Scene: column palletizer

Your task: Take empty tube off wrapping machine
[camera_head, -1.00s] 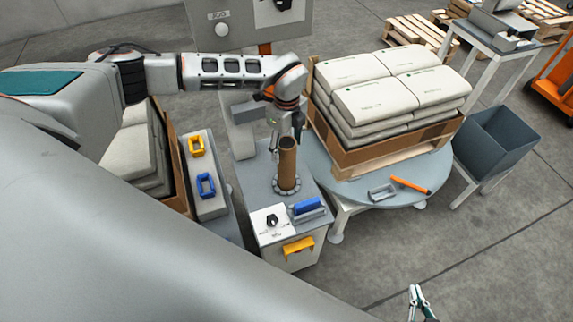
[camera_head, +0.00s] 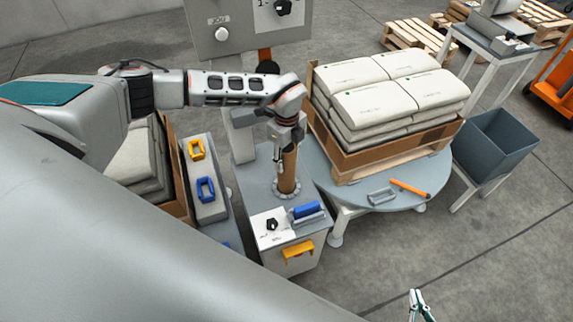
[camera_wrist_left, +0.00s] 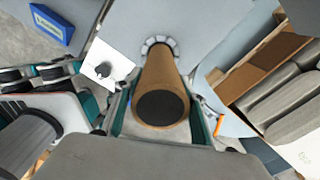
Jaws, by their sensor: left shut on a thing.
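The brown cardboard tube (camera_head: 287,178) stands upright on the ring-shaped seat (camera_head: 287,191) of the grey machine. In the left wrist view, the tube (camera_wrist_left: 163,78) shows its dark round end close to the camera, and its far end meets the pale segmented ring (camera_wrist_left: 158,43). My left gripper (camera_head: 283,158) is shut on the tube from above, with its teal fingers (camera_wrist_left: 158,122) on either side of it. The arm hides the tube's top in the head view. My right gripper (camera_head: 419,303) shows only partly at the bottom edge, apart from everything.
A blue bin (camera_head: 492,142) stands further right. A blue-handled block (camera_head: 306,209) and an orange handle (camera_head: 298,251) are near the tube.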

